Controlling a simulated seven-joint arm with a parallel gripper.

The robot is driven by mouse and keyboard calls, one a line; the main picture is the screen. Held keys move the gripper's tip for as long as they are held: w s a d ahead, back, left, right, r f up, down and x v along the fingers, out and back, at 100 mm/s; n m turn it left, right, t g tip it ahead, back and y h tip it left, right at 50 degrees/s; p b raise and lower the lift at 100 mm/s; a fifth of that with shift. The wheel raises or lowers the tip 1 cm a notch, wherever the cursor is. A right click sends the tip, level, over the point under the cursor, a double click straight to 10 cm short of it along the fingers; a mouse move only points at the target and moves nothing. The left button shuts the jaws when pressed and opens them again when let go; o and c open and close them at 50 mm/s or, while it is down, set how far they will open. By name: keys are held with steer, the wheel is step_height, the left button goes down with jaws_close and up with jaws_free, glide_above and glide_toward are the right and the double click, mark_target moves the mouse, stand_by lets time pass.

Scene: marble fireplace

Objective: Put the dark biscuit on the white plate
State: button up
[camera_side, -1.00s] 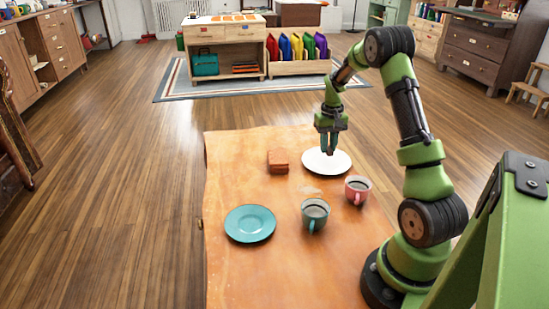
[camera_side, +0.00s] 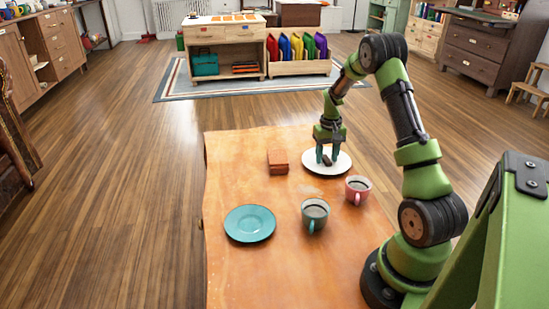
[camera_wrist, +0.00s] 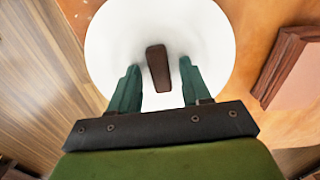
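The dark biscuit (camera_wrist: 158,68) lies on the white plate (camera_wrist: 110,35), between my gripper's two fingers in the wrist view, with a clear gap on each side. My gripper (camera_wrist: 158,82) is open. In the side view, my gripper (camera_side: 328,160) is just above the white plate (camera_side: 341,168), and the dark biscuit (camera_side: 327,161) shows small between the fingers. I cannot tell the exact height of the fingertips over the plate.
A reddish-brown block (camera_side: 278,162) sits left of the plate, also at the right of the wrist view (camera_wrist: 292,70). A teal plate (camera_side: 250,223), a grey cup (camera_side: 314,214) and a pink cup (camera_side: 357,190) stand nearer. The wooden table (camera_side: 235,170) is clear at left.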

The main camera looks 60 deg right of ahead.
mark_target(326, 158)
steer(key=shift+r, duration=0.1)
step_height(326, 158, up, 12)
steer(key=w+a+r+t, duration=0.1)
steer(key=w+a+r, duration=0.1)
steer(key=a+r, duration=0.4)
steer(key=s+a+r+n+t, duration=0.2)
steer(key=a+r, duration=0.1)
steer(key=a, duration=0.7)
steer(key=s+a+r+n+t, duration=0.1)
steer(key=s+a+r+t, duration=0.15)
steer(key=a, duration=0.85)
steer(key=s+a+n+t+y, duration=0.1)
steer(key=s+a+y, duration=0.1)
steer(key=s+a, duration=0.6)
steer(key=shift+a+n+t, duration=0.3)
steer(key=shift+a+t, duration=0.05)
steer(key=shift+a, duration=0.05)
